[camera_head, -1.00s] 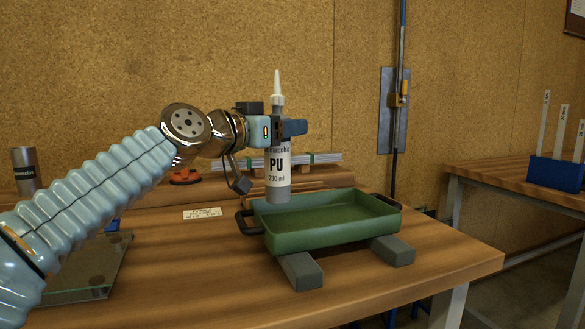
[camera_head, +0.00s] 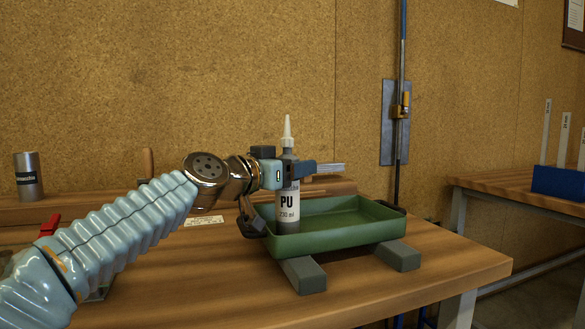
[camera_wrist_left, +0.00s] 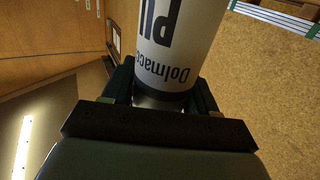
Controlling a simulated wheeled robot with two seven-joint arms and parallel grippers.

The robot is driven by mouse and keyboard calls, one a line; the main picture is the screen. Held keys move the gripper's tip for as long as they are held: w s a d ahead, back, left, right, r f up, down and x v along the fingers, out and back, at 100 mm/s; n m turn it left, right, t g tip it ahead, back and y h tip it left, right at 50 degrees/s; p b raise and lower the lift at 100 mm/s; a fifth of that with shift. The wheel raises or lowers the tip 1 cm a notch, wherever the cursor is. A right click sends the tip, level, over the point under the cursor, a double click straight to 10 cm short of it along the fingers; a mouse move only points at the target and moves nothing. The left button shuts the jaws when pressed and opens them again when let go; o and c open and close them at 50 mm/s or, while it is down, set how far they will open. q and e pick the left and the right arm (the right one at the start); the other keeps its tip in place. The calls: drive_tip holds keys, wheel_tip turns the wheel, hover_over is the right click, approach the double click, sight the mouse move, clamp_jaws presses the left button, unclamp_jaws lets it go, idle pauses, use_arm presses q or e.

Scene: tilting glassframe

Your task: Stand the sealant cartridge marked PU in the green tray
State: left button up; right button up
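The sealant cartridge marked PU (camera_head: 288,212) is grey with a white label and a pale nozzle pointing up. It stands upright at the left end of the green tray (camera_head: 350,237), its lower end inside the tray outline. Whether its base touches the tray floor I cannot tell. My left gripper (camera_head: 290,172) is shut around the cartridge's upper body. In the left wrist view the cartridge (camera_wrist_left: 178,40) sits between the fingers (camera_wrist_left: 160,92). My right gripper is not in view.
The tray rests on two grey blocks (camera_head: 304,275) (camera_head: 398,255) on the wooden bench. A metal canister (camera_head: 28,177) stands at the back left. A blue holder with upright strips (camera_head: 560,182) is on another table at right. The tray's right part is empty.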

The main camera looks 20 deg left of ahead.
use_arm(q)
drive_tip(key=o, duration=0.3)
drive_tip(key=shift+o, duration=0.2)
drive_tip(key=shift+r, duration=0.1)
drive_tip(key=b+v, duration=0.2)
drive_tip(key=v, duration=1)
drive_tip(key=shift+b, duration=0.35)
